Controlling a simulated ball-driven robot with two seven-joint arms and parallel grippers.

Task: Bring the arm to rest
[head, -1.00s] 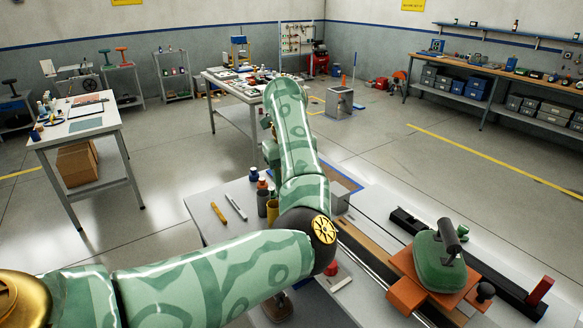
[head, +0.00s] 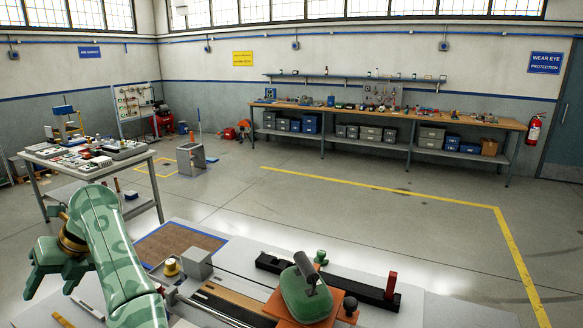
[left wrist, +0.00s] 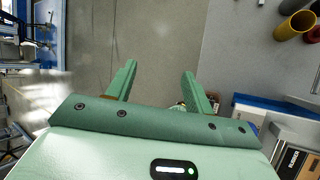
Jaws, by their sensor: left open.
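My left arm, green with a darker pattern, comes in from the lower left in the head view. Its left gripper (head: 52,280) hangs beside the near workbench's left side, over the floor. In the left wrist view the left gripper (left wrist: 158,75) has its two green fingers spread apart with nothing between them. Grey floor and part of a grey bench top show beyond the fingers. My right gripper is in neither view.
The near workbench (head: 450,308) carries a green, handled block (head: 305,297) on an orange base and a brown mat (head: 180,243). A cluttered table (head: 135,160) stands at the left. Open floor (head: 370,220) lies beyond. A long shelved bench (head: 400,118) lines the back wall.

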